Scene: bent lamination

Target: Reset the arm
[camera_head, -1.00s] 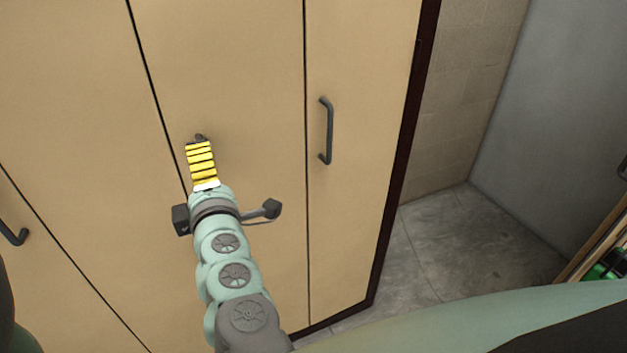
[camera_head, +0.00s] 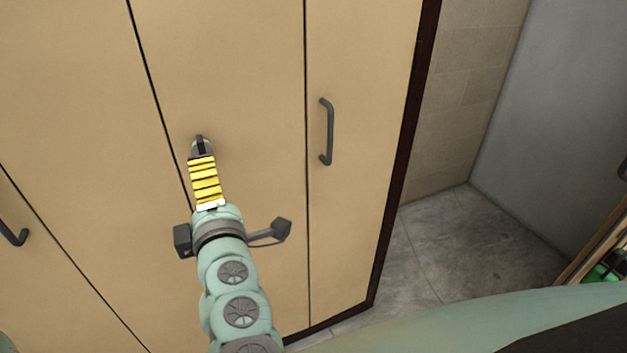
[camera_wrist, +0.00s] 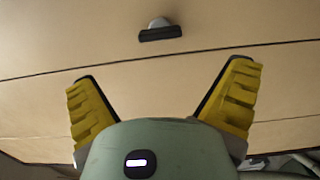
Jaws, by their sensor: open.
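My gripper (camera_head: 203,164) with yellow ribbed fingers is in front of the tan middle cabinet door (camera_head: 225,60) in the head view. In the wrist view my gripper (camera_wrist: 165,72) is open, its two fingers spread wide with nothing between them. A dark handle (camera_head: 201,146) on the middle door shows just beyond the fingertips. It also shows in the wrist view as a short dark bar (camera_wrist: 161,34) with a pale rounded part, ahead of and apart from the fingers.
The right door has a dark vertical handle (camera_head: 327,131), and another handle (camera_head: 12,234) is at the far left. All visible doors look closed. Grey floor (camera_head: 420,255) is open right of the cabinet. A wooden-edged item (camera_head: 598,240) stands at the right edge.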

